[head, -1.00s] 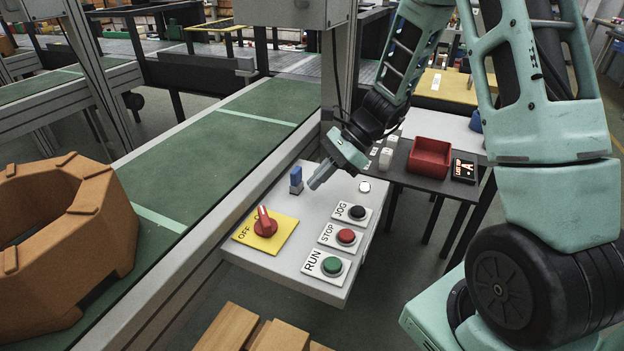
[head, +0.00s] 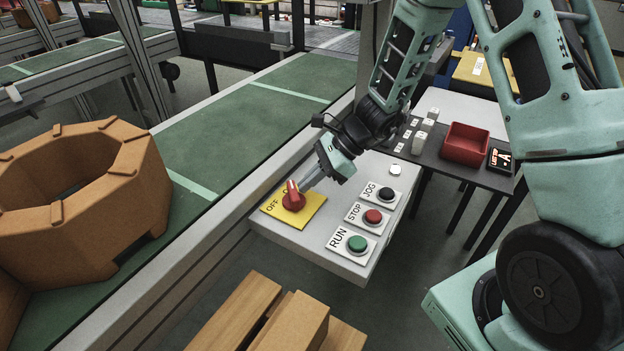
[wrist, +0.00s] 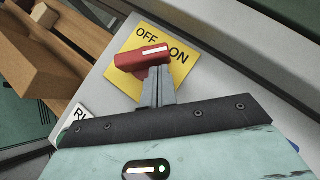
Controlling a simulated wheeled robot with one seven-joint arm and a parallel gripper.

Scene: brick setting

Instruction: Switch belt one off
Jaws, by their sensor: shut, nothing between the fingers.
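The red rotary switch (head: 293,197) sits on a yellow plate (head: 312,211) marked OFF and ON, on the grey control panel (head: 290,234). In the wrist view the red switch (wrist: 142,60) has a white mark at its end towards ON. My gripper (head: 304,187) is shut and empty, its fingertips right at the switch; in the wrist view the fingertips (wrist: 157,72) lie against or just in front of the knob's side. I cannot tell whether they touch. In the head view my gripper partly covers the ON label.
Black JOG (head: 384,195), red STOP (head: 373,216) and green RUN (head: 357,243) buttons line the panel's right side. A green belt (head: 225,150) carrying an orange-brown octagonal container (head: 80,190) runs left of it. Wooden blocks (head: 285,320) stand in front. A red bin (head: 466,143) is behind right.

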